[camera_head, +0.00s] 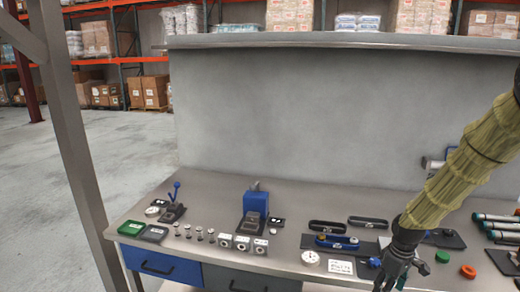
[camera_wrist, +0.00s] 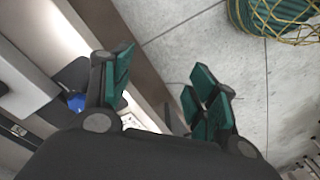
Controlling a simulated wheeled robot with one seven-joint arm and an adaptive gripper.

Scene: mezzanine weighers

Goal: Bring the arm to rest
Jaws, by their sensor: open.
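My gripper (camera_head: 392,275) hangs fingers-down at the front edge of the workbench, right of the middle in the head view. Its arm comes in from the right in a yellow-green sleeve. In the wrist view my gripper (camera_wrist: 158,95) has its green-padded fingers spread wide apart, with nothing between them but the bench edge and floor beyond. It holds nothing. The workbench (camera_head: 320,195) is grey metal with a tall back panel.
A blue device (camera_head: 256,203) stands mid-bench. A post (camera_head: 75,150) rises at left. Floor (camera_head: 110,150) beyond is open.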

